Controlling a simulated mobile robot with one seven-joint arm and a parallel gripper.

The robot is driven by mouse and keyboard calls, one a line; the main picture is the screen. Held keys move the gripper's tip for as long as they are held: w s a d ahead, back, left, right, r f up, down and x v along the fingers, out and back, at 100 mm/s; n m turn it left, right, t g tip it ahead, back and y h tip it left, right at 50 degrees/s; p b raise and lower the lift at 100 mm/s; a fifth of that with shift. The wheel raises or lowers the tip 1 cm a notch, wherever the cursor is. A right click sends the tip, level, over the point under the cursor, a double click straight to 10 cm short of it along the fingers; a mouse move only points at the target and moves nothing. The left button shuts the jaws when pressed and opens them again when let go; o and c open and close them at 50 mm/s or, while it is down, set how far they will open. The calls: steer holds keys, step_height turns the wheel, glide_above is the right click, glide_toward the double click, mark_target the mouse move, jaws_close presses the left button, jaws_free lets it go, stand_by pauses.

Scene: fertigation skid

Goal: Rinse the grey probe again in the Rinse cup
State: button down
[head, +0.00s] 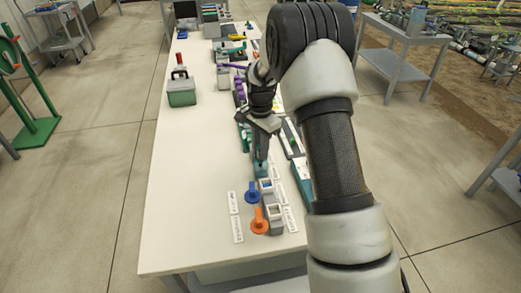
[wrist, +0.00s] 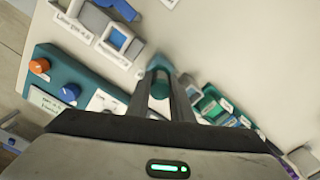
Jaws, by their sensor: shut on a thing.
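My gripper (head: 261,152) points down over the white bench, its two fingers close together. In the wrist view, the fingers (wrist: 160,88) are shut on a slim thing, mostly hidden between them, which I take to be the grey probe. A small teal cup (head: 261,170) stands right below the fingertips; its pale teal rim also shows beyond the fingertips in the wrist view (wrist: 157,63). It looks like the Rinse cup, but its label is not readable. I cannot tell whether the probe's tip is inside it.
A blue-handled valve (head: 252,192) and an orange-handled valve (head: 259,220) sit nearer me, beside grey square holders and label cards. A teal meter box with orange and blue knobs (wrist: 55,85) lies close by.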

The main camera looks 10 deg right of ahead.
steer(key=shift+r, duration=0.65)
steer(key=shift+f, duration=0.2)
steer(key=shift+f+b, duration=0.3)
steer(key=shift+f, duration=0.4)
steer(key=shift+r, duration=0.15)
steer(key=shift+r+p, duration=0.55)
steer(key=shift+r, duration=0.15)
steer(key=shift+f+b, duration=0.5)
steer(key=shift+f, duration=0.3)
